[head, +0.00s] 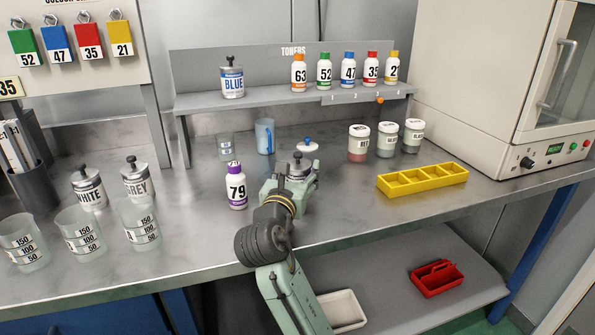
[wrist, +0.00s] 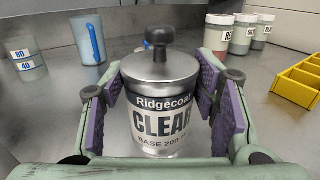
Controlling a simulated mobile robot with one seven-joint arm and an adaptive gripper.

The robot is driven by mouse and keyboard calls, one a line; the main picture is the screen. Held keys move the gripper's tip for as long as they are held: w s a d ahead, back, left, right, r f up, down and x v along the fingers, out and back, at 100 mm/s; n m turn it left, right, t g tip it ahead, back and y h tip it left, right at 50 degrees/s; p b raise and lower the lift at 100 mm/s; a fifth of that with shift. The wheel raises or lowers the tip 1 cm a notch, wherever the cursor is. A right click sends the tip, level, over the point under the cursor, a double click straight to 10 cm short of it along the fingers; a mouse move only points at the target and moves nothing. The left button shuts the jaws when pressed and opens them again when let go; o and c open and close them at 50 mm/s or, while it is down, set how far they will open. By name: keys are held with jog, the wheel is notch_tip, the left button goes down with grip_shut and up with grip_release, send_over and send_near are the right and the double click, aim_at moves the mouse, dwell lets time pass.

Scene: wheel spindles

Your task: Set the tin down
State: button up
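The tin (wrist: 162,108) is a silver can with a black knob on its lid and a label reading Ridgecoat CLEAR. It is upright between the purple finger pads of my gripper (wrist: 162,100), which close on its two sides. In the head view its lid and upper part (head: 298,171) show between the fingers of my gripper (head: 291,184), over the middle of the steel bench (head: 340,215). My gripper hides its lower part there. I cannot tell whether its base touches the bench.
A purple-capped bottle 79 (head: 236,188) stands just left of my gripper. A clear cup (head: 225,147), a blue-marked cup (head: 264,136) and several jars (head: 386,140) stand behind. A yellow divided tray (head: 423,181) is to the right. Bench between gripper and tray is clear.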

jog(key=shift+o, duration=1.4)
jog(key=shift+r, duration=0.15)
jog(key=shift+r, duration=0.15)
jog(key=b+v, duration=0.1)
jog(key=v, duration=0.8)
jog(key=shift+s+a+b, duration=0.1)
jog(key=shift+s+b, duration=0.05)
jog(key=shift+b, duration=0.25)
jog(key=shift+s+f+b, duration=0.1)
jog(key=shift+f+b, duration=0.3)
jog(key=shift+b, duration=0.7)
jog(key=b, duration=0.2)
jog(key=shift+s+b, duration=0.35)
jog(key=shift+b, duration=0.05)
jog(key=b, duration=0.1)
jog(key=s+b, duration=0.1)
jog(key=b, duration=0.1)
jog(key=shift+s+a+r, duration=0.2)
jog(key=shift+s+r, duration=0.05)
jog(key=shift+s, duration=0.1)
jog(key=shift+r, duration=0.1)
